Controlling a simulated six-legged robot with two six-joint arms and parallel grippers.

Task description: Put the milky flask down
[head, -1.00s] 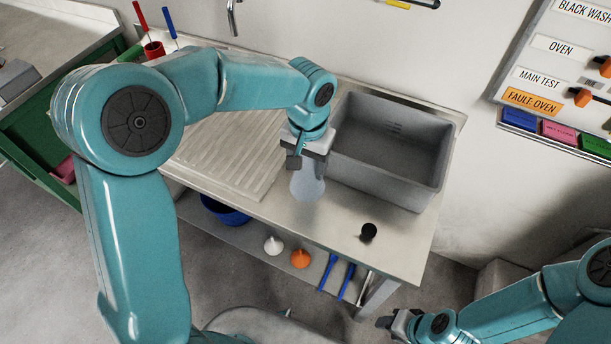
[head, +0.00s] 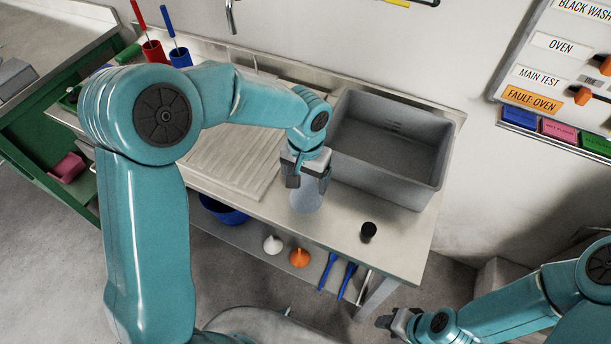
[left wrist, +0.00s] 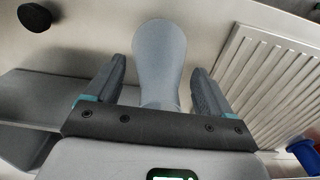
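The milky flask (head: 307,198) is a pale, cloudy vessel at the bare front strip of the steel counter (head: 345,215), between the ribbed drainboard and the grey basin. It looks to stand on the counter, though its base contact is not clear. My left gripper (head: 308,182) is over it with fingers apart. In the left wrist view, the flask (left wrist: 160,62) lies between the fingers of my left gripper (left wrist: 160,92), with a gap on each side. My right gripper (head: 394,322) is at the lower right, far from the flask; its fingers are too small to read.
The grey basin (head: 425,190) is close on the right of the flask, and a black stopper (head: 368,231) is on the counter nearby. The ribbed drainboard (head: 235,165) is on the left. Red and blue holders (head: 180,57) stand at the back left. A lower shelf holds funnels (head: 299,257).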

